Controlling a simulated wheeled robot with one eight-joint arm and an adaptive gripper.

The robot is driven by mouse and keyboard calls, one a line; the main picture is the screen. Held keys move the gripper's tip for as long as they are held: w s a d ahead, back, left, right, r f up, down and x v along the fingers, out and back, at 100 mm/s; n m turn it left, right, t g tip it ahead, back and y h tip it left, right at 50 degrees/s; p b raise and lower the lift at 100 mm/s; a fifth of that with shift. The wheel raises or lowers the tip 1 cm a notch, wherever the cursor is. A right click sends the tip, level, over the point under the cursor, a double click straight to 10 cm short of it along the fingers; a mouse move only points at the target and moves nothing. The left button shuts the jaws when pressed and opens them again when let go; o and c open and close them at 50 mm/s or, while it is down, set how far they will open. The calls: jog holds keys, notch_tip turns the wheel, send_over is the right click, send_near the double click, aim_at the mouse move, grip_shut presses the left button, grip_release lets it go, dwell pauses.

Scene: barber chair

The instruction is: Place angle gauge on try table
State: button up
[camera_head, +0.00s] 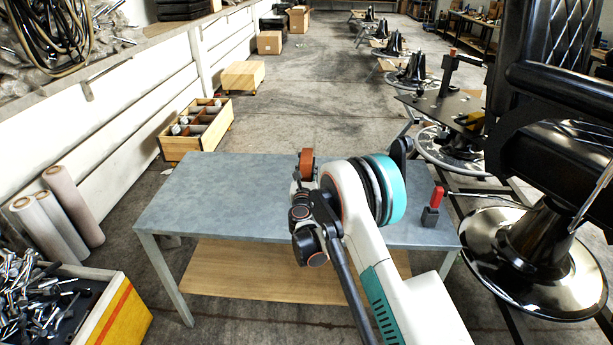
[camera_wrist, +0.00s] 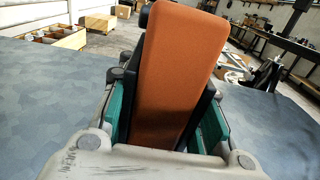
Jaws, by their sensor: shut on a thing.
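The angle gauge, an orange block with black sides, stands upright between the teal finger pads in the wrist view (camera_wrist: 180,60). In the head view its orange top (camera_head: 307,160) shows above the table's far half. My gripper (camera_wrist: 166,120) is shut on it; in the head view my gripper (camera_head: 302,183) is partly hidden by my arm. The grey-blue table (camera_head: 215,195) lies under my gripper and also shows in the wrist view (camera_wrist: 50,105). I cannot tell whether the gauge touches the tabletop.
The table's left half is clear. A red and dark grey item (camera_head: 433,205) is at its right edge. Black barber chair (camera_head: 535,240) stands close on the right. A wooden crate (camera_head: 196,128) is behind left; a tool bin (camera_head: 110,315) is front left.

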jog(key=shift+f, duration=0.1)
jog(key=o, duration=1.1)
jog(key=shift+o, duration=0.5)
jog(key=s+p, duration=0.3)
jog(key=s, duration=0.9)
jog(key=shift+a, duration=0.2)
